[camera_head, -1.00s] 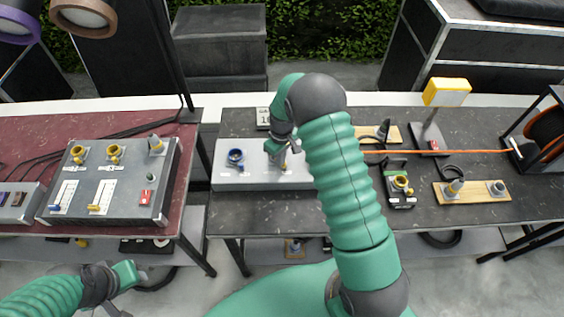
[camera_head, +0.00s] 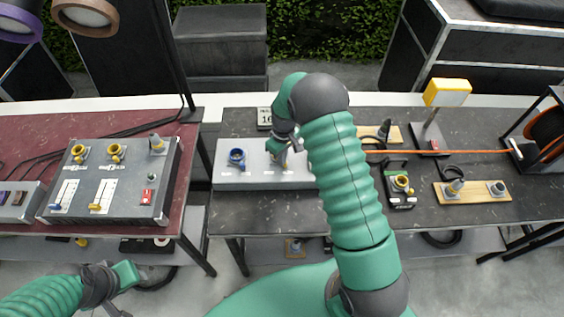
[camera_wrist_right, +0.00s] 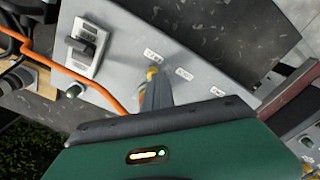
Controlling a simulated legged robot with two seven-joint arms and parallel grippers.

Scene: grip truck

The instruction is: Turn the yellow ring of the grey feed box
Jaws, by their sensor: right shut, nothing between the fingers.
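A larger grey panel (camera_head: 120,205) with yellow sockets stands on the red table at left. Right of my arm are a small green-framed box (camera_head: 400,187), a wooden board (camera_head: 472,192), a yellow lamp (camera_head: 447,93) and an orange cable (camera_head: 460,151). A numbered sign (camera_head: 265,117) stands behind the feed box.

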